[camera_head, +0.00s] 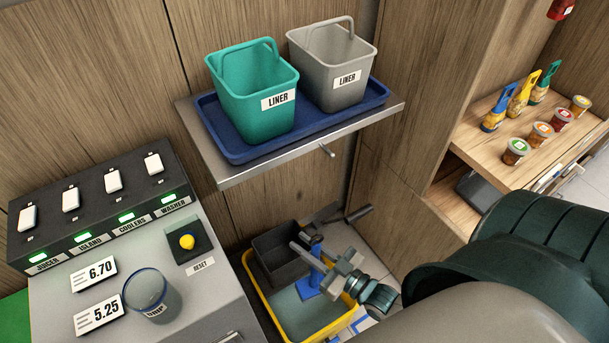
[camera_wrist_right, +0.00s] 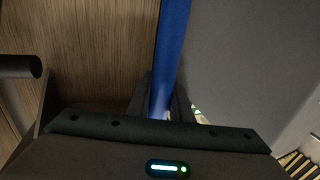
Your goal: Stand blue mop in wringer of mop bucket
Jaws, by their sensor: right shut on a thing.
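The yellow mop bucket (camera_head: 266,308) stands on the floor at the bottom middle of the head view, with grey water inside. Its dark wringer (camera_head: 272,256) sits at the back left of the bucket. My right gripper (camera_head: 316,262) is over the bucket, shut on the blue mop (camera_head: 309,284). In the right wrist view the blue handle (camera_wrist_right: 173,40) runs from the top edge down between the jaws (camera_wrist_right: 160,108). The mop's lower end is partly hidden, and I cannot tell whether it touches the wringer. My left gripper is not in view.
A wall shelf (camera_head: 220,177) above the bucket holds a blue tray (camera_head: 239,158) with green (camera_head: 250,115) and grey (camera_head: 315,80) liner bins. A control cabinet (camera_head: 65,290) with a cup (camera_head: 152,305) stands left. A wooden shelf with jars (camera_head: 515,150) is right.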

